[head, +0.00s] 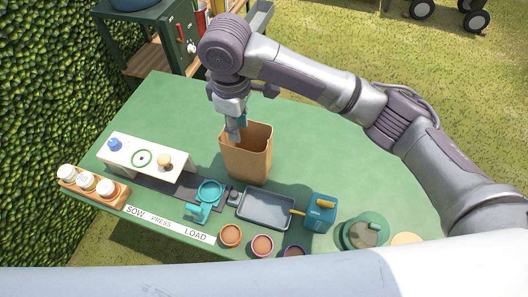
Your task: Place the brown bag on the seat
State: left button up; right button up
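The brown bag (246,158) stands upright and open-topped on the green table (310,130), near its middle. My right gripper (234,136) points down at the bag's left upper rim. Its fingertips overlap the rim in the head view, and I cannot tell whether they are closed on it. A small teal piece shows by the fingers. No chair-like seat can be made out. A white stand (128,148) with a green ring on top is to the left of the bag, with a blue item and a tan-topped item on it. My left gripper is not in view.
A teal press-like tool (209,193), a grey tray (268,207), a blue can (321,212) and several small pots (262,245) line the near side. A wooden rack (93,187) holds jars at left. The table's far right is clear beneath my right arm.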

jog(key=p, duration=0.1)
send_over(242, 167)
notch_tip(242, 167, down, 6)
jog(key=shift+a+f+p, duration=0.1)
jog(key=shift+f+p, duration=0.3)
jog(key=shift+f, duration=1.15)
notch_tip(242, 167, down, 4)
jog(key=shift+r+p, duration=0.15)
jog(key=shift+p, duration=0.5)
jog(key=shift+f, duration=0.35)
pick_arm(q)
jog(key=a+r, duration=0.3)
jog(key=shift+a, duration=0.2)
pick_arm(e)
jog(key=shift+f, duration=0.1)
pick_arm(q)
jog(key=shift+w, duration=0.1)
pick_arm(e)
grip_shut()
